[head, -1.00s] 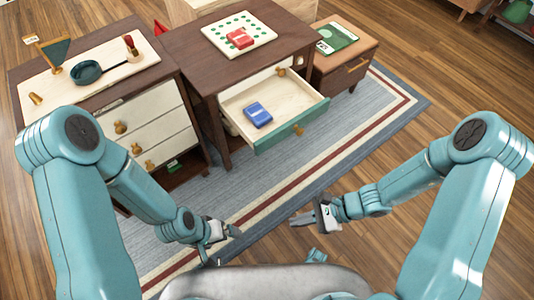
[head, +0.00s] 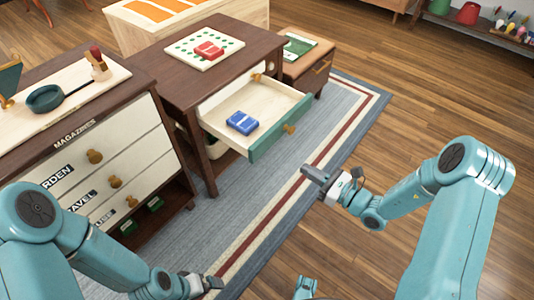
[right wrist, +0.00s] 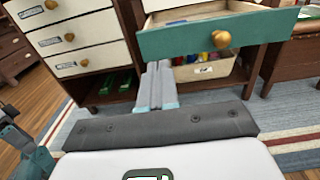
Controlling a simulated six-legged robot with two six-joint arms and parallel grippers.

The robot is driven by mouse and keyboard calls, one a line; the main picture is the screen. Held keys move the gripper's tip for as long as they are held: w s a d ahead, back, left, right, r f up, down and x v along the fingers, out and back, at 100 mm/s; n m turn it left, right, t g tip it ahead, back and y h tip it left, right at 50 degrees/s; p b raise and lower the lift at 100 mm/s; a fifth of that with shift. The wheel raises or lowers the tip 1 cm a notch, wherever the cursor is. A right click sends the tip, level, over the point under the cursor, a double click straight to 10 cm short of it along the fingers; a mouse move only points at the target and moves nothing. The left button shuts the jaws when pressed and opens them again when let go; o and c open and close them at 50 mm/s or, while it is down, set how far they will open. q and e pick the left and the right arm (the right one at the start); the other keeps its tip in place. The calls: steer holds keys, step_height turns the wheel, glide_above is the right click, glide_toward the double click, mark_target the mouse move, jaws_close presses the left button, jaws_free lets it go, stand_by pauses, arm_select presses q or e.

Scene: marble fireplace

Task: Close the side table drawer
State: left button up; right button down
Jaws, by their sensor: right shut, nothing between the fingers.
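The side table (head: 190,85) is dark brown, and its drawer (head: 211,118) is pulled out. The drawer has a cream inside, a teal front (head: 268,143) and a brass knob (head: 289,128). A blue box (head: 242,122) lies in it. My right gripper (head: 312,174) is shut and empty, to the right of the drawer front and apart from it in the head view. In the right wrist view its fingers (right wrist: 157,85) point toward the area below the teal front (right wrist: 180,40). My left gripper (head: 208,284) is low in the head view, away from the drawer; its jaws are unclear.
A cream-drawered cabinet (head: 140,140) stands left of the side table. A smaller brown stand (head: 308,70) is behind at the right. A bin of items (right wrist: 205,70) sits beneath the drawer. A striped rug (head: 265,215) lies below, with open wood floor at right.

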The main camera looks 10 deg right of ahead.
mark_target(263, 142)
steer(key=b+x, duration=0.4)
steer(key=x, duration=0.9)
steer(key=shift+d, duration=0.1)
steer(key=shift+w+a+r, duration=0.1)
steer(key=shift+w+a, duration=0.25)
steer(key=shift+w, duration=0.05)
arm_select(q)
steer(key=f, duration=0.2)
steer(key=a+f, duration=0.1)
steer(key=f, duration=0.1)
steer(key=shift+w, duration=0.3)
